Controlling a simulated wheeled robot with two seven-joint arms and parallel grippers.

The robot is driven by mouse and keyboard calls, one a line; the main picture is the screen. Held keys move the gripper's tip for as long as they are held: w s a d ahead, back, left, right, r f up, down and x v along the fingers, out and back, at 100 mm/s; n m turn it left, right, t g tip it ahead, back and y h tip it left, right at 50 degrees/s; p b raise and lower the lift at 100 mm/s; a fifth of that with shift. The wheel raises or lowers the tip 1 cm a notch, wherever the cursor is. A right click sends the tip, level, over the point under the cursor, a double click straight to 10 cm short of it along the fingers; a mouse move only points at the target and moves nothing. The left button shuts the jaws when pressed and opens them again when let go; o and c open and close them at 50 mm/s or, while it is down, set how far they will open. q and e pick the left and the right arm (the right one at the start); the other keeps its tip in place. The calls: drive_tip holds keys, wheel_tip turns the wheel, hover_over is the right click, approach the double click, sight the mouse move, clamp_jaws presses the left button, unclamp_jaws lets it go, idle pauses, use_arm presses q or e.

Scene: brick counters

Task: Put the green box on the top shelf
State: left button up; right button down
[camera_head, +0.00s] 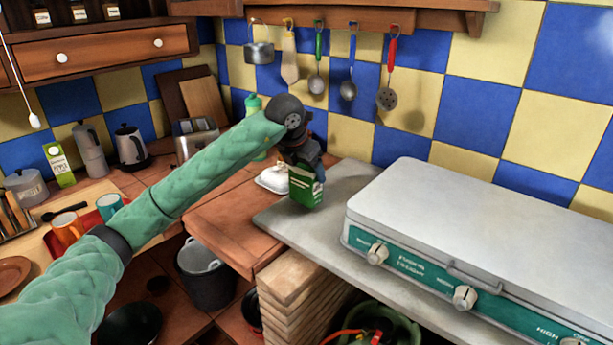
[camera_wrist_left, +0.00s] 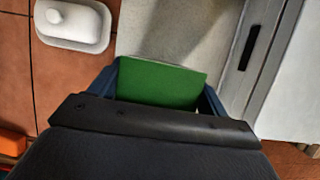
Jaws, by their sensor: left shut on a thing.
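The green box (camera_head: 305,187) is at the end of my left arm, by the left end of the grey counter slab (camera_head: 275,218). My left gripper (camera_head: 306,172) is shut on its upper part from above. In the left wrist view the top of the green box (camera_wrist_left: 160,83) shows between the two blue fingers of the left gripper (camera_wrist_left: 160,92). I cannot tell whether the box touches the slab. The top shelf (camera_head: 345,18) is likely the wooden ledge above the hanging utensils. My right gripper is not in view.
A grey-lidded stove (camera_head: 470,225) stands right of the box. A white butter dish (camera_head: 272,179) sits just left of it and also shows in the wrist view (camera_wrist_left: 72,22). Several utensils hang below the shelf, including a red-handled skimmer (camera_head: 388,85).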

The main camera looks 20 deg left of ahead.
use_arm(q)
wheel_tip(320, 180, down, 2)
drive_tip(key=shift+f, duration=0.25)
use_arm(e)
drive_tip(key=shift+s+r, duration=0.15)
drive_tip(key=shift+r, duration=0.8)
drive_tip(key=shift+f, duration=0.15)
use_arm(q)
drive_tip(key=o, duration=1)
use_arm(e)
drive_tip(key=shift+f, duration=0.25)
